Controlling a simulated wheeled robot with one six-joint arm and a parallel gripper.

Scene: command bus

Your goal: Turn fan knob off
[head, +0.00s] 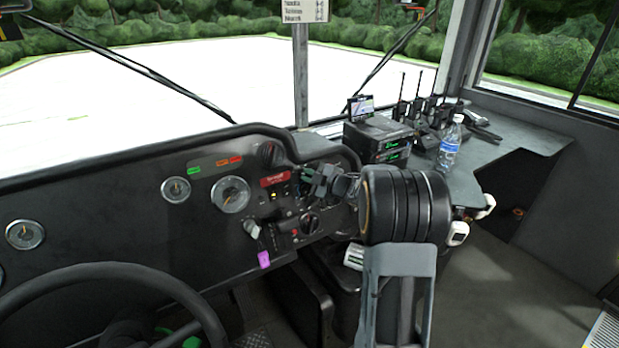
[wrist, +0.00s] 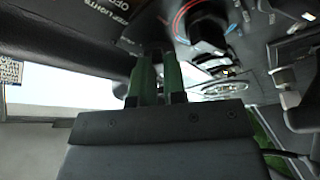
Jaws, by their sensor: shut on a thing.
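My gripper (head: 312,176) reaches to the dashboard panel, right of the red label. In the wrist view its two greenish fingers (wrist: 157,52) are close together and shut on a small dark knob, which I take to be the fan knob. The fingers hide most of it, so its pointer and setting cannot be read. Another black knob with a red and blue arc (wrist: 207,36) is just right of the fingers in the wrist view. In the head view this knob (head: 309,223) is below my gripper.
A large round black knob (head: 270,155) is left of my gripper. Switches and a grey lever (head: 252,228) are below. The steering wheel (head: 110,285) is at lower left. Radios (head: 378,138) and a water bottle (head: 449,146) stand on the right ledge.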

